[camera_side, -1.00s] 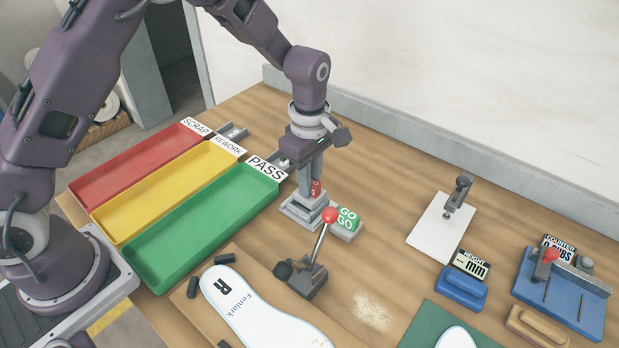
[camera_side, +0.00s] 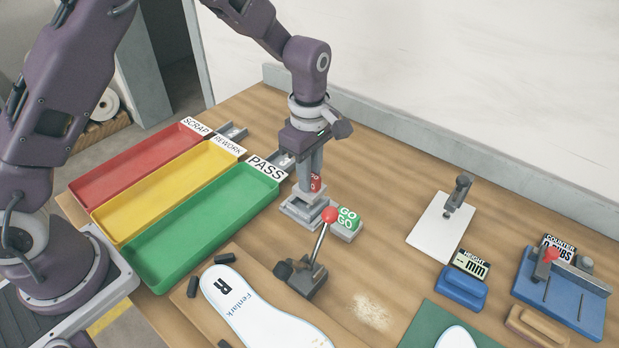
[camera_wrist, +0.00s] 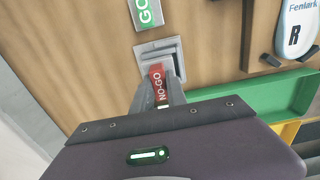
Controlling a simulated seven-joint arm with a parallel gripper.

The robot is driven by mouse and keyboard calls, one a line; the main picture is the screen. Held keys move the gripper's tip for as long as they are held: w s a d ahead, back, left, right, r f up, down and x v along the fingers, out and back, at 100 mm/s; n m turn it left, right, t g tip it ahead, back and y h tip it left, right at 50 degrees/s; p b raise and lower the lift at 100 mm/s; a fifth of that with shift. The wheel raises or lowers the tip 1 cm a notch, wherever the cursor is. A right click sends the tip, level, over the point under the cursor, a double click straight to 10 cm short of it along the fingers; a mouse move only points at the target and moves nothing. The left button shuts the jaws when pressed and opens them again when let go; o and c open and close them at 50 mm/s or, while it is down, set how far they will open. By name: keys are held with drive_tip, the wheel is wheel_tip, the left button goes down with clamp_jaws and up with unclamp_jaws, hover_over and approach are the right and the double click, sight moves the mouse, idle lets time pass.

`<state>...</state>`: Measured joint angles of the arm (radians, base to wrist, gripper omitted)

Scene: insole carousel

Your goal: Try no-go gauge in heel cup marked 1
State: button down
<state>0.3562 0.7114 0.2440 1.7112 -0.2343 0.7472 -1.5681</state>
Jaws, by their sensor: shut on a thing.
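The red no-go gauge (camera_side: 316,182) is held between the fingers of my gripper (camera_side: 311,187), just above the grey gauge stand (camera_side: 301,212). In the wrist view the red block (camera_wrist: 158,84) shows its NO-GO label, with my gripper (camera_wrist: 168,92) closed around it. The gauge's lower end is hidden in both views. The green GO gauge (camera_side: 347,218) stands in the other place of the stand, to the right. A white insole (camera_side: 258,312) marked R and Fenlark lies on a wooden board; I see no heel cup marked 1.
A red-knobbed lever clamp (camera_side: 310,270) stands close in front of the gauge stand. Red, yellow and green trays (camera_side: 205,228) lie to the left. A white plate with a probe (camera_side: 445,222), a height readout (camera_side: 463,278) and a counter block (camera_side: 562,290) stand to the right.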

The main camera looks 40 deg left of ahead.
drive_tip(key=shift+r, duration=3)
